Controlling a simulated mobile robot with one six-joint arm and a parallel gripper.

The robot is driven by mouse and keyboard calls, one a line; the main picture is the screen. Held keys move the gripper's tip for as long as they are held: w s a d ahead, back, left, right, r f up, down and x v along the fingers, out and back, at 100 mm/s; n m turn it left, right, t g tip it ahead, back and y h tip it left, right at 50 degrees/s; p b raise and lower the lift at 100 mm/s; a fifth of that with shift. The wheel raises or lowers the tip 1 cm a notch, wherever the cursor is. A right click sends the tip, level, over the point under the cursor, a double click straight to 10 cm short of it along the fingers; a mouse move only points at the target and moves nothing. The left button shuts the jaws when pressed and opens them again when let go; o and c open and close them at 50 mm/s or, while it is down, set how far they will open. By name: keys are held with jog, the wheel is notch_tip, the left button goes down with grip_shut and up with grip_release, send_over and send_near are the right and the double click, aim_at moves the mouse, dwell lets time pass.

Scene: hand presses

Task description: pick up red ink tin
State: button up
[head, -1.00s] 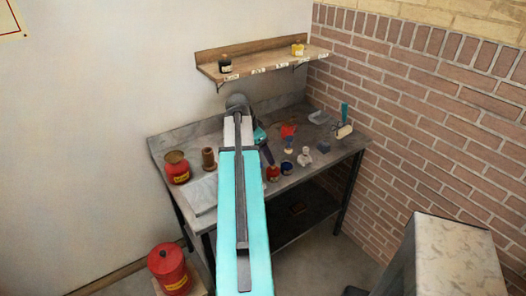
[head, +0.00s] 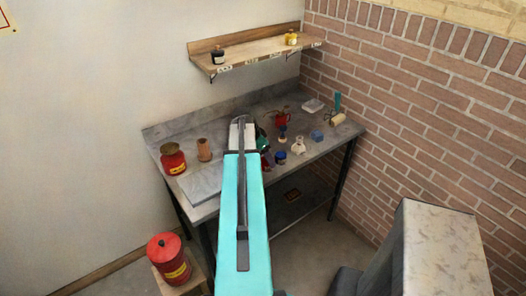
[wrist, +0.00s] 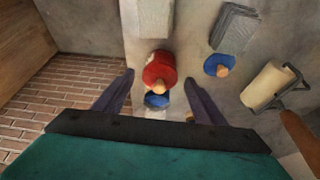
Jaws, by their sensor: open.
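The red ink tin (head: 267,161) is on the workbench near its front edge, largely hidden by my arm in the head view. In the wrist view a round red thing (wrist: 159,66), which looks like this tin, lies between and just beyond the fingertips. A tan knob-like part shows on its near side. My gripper (wrist: 158,82) is open, one finger to each side, with nothing held. A blue tin (head: 280,157) stands just right of the red one. In the wrist view a blue round thing (wrist: 157,101) shows between the fingers, closer to the palm.
A red can (head: 173,160) and a brown spool (head: 204,150) stand at the bench's left. A white figure-like object (head: 298,146), a blue block (head: 316,136) and a roller (head: 338,119) are to the right. The shelf (head: 258,60) hangs above; a brick wall borders the right.

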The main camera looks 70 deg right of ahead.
jog(key=shift+p+x, duration=0.5)
jog(key=shift+x, duration=1.25)
jog(key=shift+f, duration=0.1)
jog(key=shift+c, duration=0.5)
jog(key=c, duration=1.3)
jog(key=shift+o, duration=0.2)
jog(key=shift+s+a, duration=0.1)
jog(key=shift+a, duration=0.05)
jog(key=shift+s+a+b, duration=0.35)
jog(key=shift+s+a, duration=0.25)
jog(key=shift+s, duration=0.25)
jog(key=shift+s+a, duration=0.2)
jog(key=shift+s, duration=0.3)
jog(key=shift+s+a, duration=0.2)
jog(key=shift+s, duration=0.25)
